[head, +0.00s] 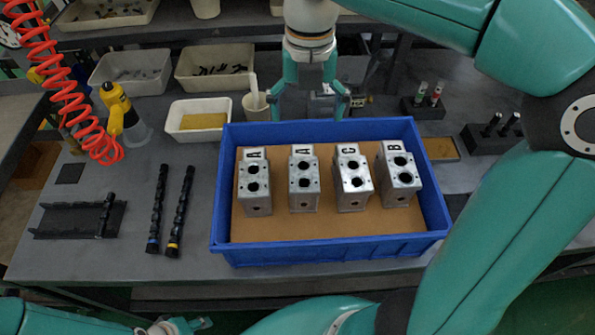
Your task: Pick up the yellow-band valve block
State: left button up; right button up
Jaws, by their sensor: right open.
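Several grey metal valve blocks stand in a row in a blue crate (330,250) with a brown floor. From left to right they are a block marked A (257,205), a second block marked A (303,200), a block marked C (353,200) and a block marked B (402,192). I cannot make out a yellow band on any of them. My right gripper (308,112) is open and empty, pointing down just behind the crate's far wall, apart from the blocks. A part of my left gripper (178,326) shows at the bottom edge; its fingers are not clear.
Two dark shafts (165,210), one with a yellow band and one with a blue band, lie left of the crate near a black rack (75,220). A beige cup (255,108) and a white tray (198,121) stand behind. Dark holders (492,135) stand at the right.

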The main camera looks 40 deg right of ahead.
send_over(302, 165)
notch_tip(302, 165, down, 9)
jog(key=shift+s+a+f+b, duration=0.1)
jog(key=shift+s+f+b, duration=0.05)
jog(key=shift+f, duration=0.8)
jog(key=shift+s+a+f+b, duration=0.1)
jog(key=shift+s+f+b, duration=0.1)
jog(key=shift+f, duration=0.7)
jog(key=shift+s+a+f+b, duration=0.1)
jog(key=shift+s+f, duration=0.05)
jog(key=shift+f, duration=0.8)
jog(key=c, duration=1.7)
jog(key=shift+r, duration=0.1)
grip_shut()
